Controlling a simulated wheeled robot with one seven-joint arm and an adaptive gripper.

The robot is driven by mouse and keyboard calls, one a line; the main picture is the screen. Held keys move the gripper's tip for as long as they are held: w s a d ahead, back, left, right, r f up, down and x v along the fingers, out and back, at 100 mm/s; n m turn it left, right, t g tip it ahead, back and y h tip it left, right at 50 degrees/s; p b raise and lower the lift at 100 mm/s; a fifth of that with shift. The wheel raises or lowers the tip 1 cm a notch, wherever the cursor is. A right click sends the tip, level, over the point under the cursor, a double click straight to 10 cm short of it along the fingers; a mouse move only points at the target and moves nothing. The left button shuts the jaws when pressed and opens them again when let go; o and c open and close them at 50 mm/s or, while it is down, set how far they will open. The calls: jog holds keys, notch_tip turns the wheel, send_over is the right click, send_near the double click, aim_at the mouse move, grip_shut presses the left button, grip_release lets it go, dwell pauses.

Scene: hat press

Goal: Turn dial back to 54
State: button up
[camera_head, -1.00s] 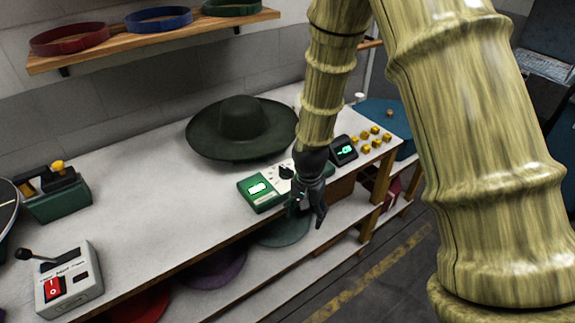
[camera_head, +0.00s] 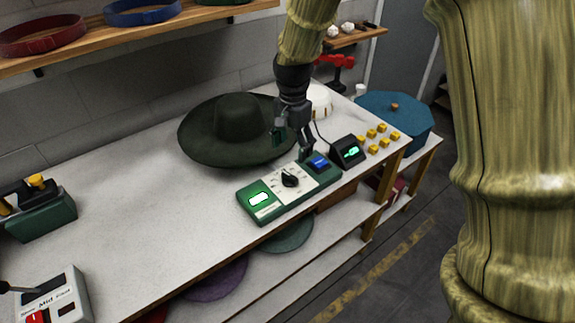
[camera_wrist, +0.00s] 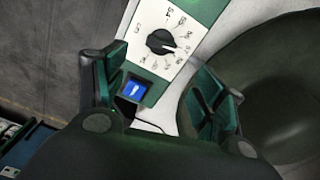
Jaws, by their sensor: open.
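The black dial knob (camera_head: 290,180) sits on the white scale plate of a green control box (camera_head: 268,212) on the bench. It also shows in the wrist view (camera_wrist: 160,42), with its scale marks too small to read for sure. A lit green display is at the box's left end and a blue button (camera_head: 319,162) at its right end. My gripper (camera_head: 290,150) is open and empty above the bench, behind the box near the blue button. In the wrist view my open fingers (camera_wrist: 160,90) stand either side of the blue button, with the knob beyond them.
A dark wide-brimmed hat (camera_head: 215,145) lies on the bench just left of my gripper. A small black display (camera_head: 348,151) and several yellow blocks (camera_head: 378,137) stand to the right. A switch box (camera_head: 60,295) is at the lower left. The bench middle is clear.

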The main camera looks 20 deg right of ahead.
aim_at(290, 179)
jog(key=shift+s+a+f+p, duration=0.1)
jog(key=shift+f+p, duration=0.55)
jog(key=shift+f, duration=1.9)
jog(key=shift+s+f+p, duration=0.1)
jog(key=shift+f+p, duration=0.5)
jog(key=shift+f, duration=1.95)
jog(key=shift+w, duration=0.1)
jog(key=c, duration=1)
